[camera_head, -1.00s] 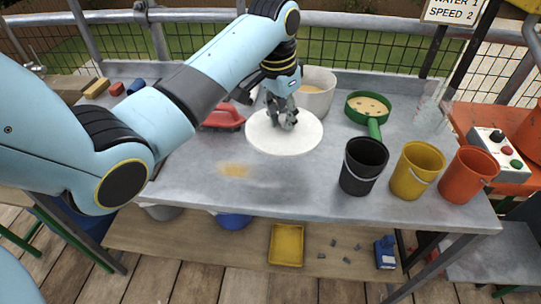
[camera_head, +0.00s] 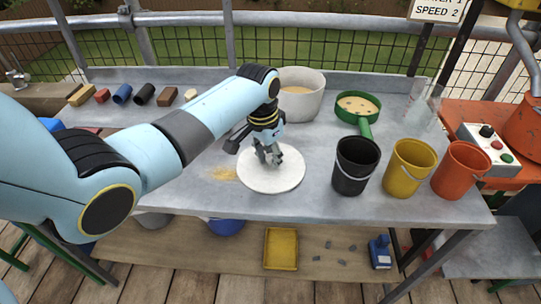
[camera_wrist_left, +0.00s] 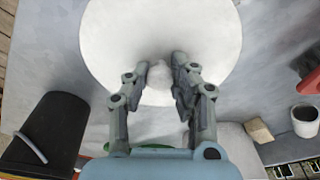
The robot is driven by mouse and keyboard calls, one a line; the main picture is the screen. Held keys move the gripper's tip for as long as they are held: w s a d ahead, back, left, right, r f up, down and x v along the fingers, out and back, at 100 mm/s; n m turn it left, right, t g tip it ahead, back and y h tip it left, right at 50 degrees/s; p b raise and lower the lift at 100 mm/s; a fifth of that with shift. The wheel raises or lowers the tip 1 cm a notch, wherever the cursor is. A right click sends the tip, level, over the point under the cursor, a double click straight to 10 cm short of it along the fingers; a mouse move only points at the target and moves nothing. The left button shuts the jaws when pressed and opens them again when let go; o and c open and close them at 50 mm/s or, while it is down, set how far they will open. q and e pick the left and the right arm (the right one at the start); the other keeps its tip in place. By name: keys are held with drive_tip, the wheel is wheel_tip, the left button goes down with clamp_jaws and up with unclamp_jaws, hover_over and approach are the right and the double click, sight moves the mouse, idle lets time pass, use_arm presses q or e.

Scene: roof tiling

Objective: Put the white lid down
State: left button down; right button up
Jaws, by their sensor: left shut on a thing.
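The white lid (camera_head: 285,182) is a flat round disc with a small knob in its middle. It lies level at the front middle of the grey metal table (camera_head: 300,207), left of the black bucket. My left gripper (camera_head: 269,157) is above the lid, shut on its knob. In the left wrist view the fingers (camera_wrist_left: 160,68) close on both sides of the pale knob, and the lid (camera_wrist_left: 210,30) spreads beyond them. I cannot tell whether the lid's underside touches the table. My right gripper is not in view.
A white pot (camera_head: 301,101) and a green-rimmed sieve (camera_head: 358,106) stand behind. Black (camera_head: 352,176), yellow (camera_head: 408,168) and orange (camera_head: 460,171) buckets stand to the right. A sandy patch (camera_head: 222,173) lies just left of the lid. Small coloured blocks line the table's back left.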

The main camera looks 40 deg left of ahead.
sight(265, 168)
use_arm(q)
drive_tip(key=c, duration=1.1)
unclamp_jaws()
drive_tip(key=shift+f, duration=0.1)
drive_tip(key=shift+c, duration=0.2)
drive_tip(key=shift+r, duration=0.3)
wheel_tip(265, 168, up, 12)
drive_tip(key=s+p, duration=0.1)
drive_tip(key=shift+s+a+f, duration=0.2)
drive_tip(key=shift+s, duration=0.15)
